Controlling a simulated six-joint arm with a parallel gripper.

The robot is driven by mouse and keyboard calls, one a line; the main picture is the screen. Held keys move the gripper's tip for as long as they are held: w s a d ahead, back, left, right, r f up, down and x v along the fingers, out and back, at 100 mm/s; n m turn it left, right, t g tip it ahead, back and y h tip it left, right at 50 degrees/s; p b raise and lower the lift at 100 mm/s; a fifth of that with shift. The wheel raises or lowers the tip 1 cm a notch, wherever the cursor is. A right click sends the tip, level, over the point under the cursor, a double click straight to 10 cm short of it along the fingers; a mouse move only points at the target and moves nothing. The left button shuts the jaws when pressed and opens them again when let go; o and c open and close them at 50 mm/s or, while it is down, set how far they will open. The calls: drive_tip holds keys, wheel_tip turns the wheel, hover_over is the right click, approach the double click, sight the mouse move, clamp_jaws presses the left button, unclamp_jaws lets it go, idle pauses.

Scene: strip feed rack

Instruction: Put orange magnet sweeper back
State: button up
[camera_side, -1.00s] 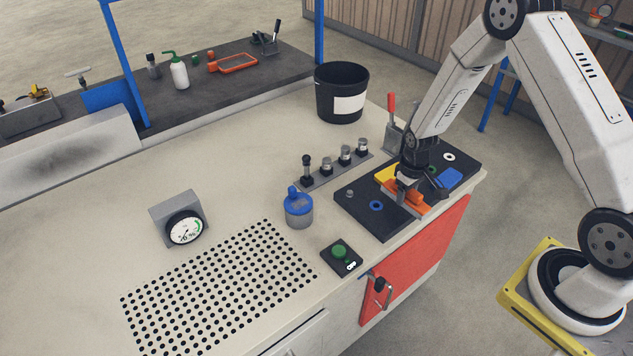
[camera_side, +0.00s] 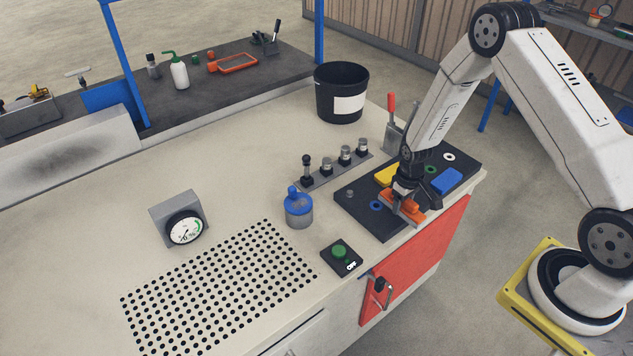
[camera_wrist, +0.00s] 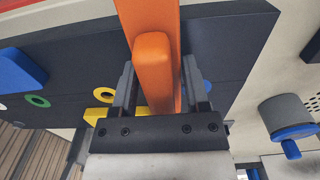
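The orange magnet sweeper (camera_side: 411,209) is at the dark board (camera_side: 376,222) near the bench's front right edge. My gripper (camera_side: 404,194) is over it, pointing down. In the wrist view the sweeper (camera_wrist: 155,60) runs between the two fingers of my gripper (camera_wrist: 158,85), which are shut on it. Part of the sweeper is hidden by the gripper in the side view. I cannot tell whether it touches the board or hangs just above it.
The board also bears a yellow block (camera_side: 386,175), a blue block (camera_side: 447,181) and coloured rings. Behind stand a row of small fittings (camera_side: 345,156) and a black bucket (camera_side: 341,95). A blue-topped jar (camera_side: 299,210) and a green button box (camera_side: 341,257) are to the left.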

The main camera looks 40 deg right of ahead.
drive_tip(key=shift+o, duration=1.3)
drive_tip(key=shift+r, duration=0.1)
drive_tip(key=shift+r, duration=6.05)
drive_tip(key=s+a+r+t, duration=0.2)
drive_tip(key=s+a+r, duration=0.9)
drive_tip(key=a, duration=0.1)
drive_tip(key=shift+s+t, duration=0.2)
drive_tip(key=shift+t, duration=0.1)
